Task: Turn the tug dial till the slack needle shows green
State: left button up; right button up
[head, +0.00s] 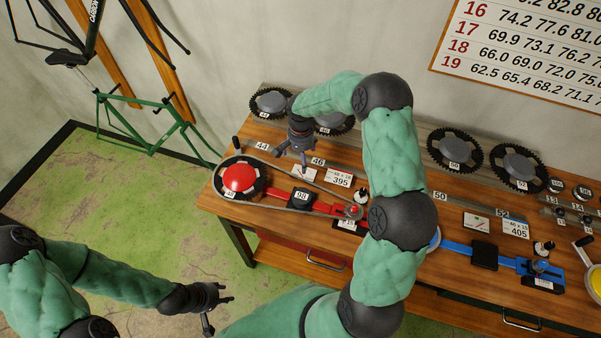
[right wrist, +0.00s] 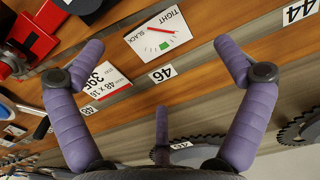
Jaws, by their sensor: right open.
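The slack gauge (head: 303,174) is a small white card on the bench by the red stand. In the right wrist view the gauge (right wrist: 158,33) shows the words TIGHT and SLACK, a red needle and a green patch; the needle lies off the green. A small black-and-white knob (head: 361,195), perhaps the tug dial, stands right of the gauge, close to my right arm. My right gripper (head: 292,161) is open and empty above the bench, just behind the gauge; its spread fingers (right wrist: 160,50) frame the gauge. My left gripper (head: 219,314) is open and empty, low in front of the bench.
A red-capped chainring (head: 239,178) carries a chain along the red stand. A blue stand (head: 462,248) with its own gauge (head: 476,222) is to the right. Several black chainrings (head: 455,150) line the back. My right arm covers the bench's middle. Green floor lies left.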

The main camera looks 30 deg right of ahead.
notch_tip(320, 180, up, 10)
jog(key=p, duration=0.4)
jog(key=shift+f, duration=0.15)
